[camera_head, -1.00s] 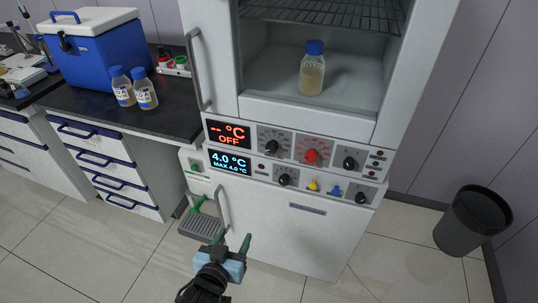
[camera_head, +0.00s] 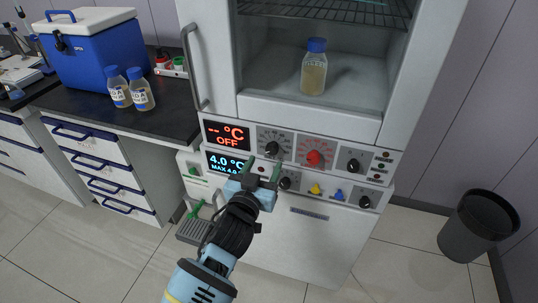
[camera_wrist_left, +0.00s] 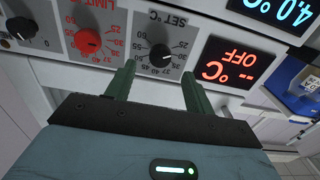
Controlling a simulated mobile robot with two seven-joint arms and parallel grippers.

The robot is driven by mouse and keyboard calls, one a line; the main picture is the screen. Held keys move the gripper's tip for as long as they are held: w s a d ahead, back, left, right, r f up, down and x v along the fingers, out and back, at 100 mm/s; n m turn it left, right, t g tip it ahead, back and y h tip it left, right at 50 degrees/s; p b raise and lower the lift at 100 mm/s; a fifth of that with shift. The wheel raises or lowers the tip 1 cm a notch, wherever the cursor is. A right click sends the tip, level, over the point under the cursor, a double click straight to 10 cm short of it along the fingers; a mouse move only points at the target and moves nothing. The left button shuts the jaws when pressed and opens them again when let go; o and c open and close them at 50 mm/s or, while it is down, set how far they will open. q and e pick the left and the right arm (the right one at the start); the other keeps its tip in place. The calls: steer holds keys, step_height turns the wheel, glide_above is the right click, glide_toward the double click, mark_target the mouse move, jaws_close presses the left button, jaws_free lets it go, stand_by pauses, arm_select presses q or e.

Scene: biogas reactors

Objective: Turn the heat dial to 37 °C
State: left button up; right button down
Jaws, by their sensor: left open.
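The heat dial is a black knob (camera_head: 271,148) on a grey plate at the upper panel row of the white incubator (camera_head: 330,222). In the left wrist view the knob (camera_wrist_left: 160,55) sits on a scale marked "SET °C", with the picture upside down. The red display (camera_head: 226,134) beside it reads "-- °C OFF". My left gripper (camera_head: 262,168) is open and empty. Its two green fingers point at the dial, one to each side of it in the wrist view (camera_wrist_left: 158,72), apparently still short of the knob. My right gripper is not in view.
A red LIMIT knob (camera_head: 315,158) is right of the dial, with another black knob (camera_head: 353,164) beyond. The blue display (camera_head: 229,164) and lower knobs lie just below. A door handle (camera_head: 193,68) stands out at the upper left. A bottle (camera_head: 313,70) stands inside the chamber.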

mark_target(271, 151)
arm_select(q)
steer(key=shift+x, duration=2.45)
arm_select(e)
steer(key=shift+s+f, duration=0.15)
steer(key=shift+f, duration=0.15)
arm_select(q)
steer(key=c, duration=1)
steer(key=shift+o, duration=0.2)
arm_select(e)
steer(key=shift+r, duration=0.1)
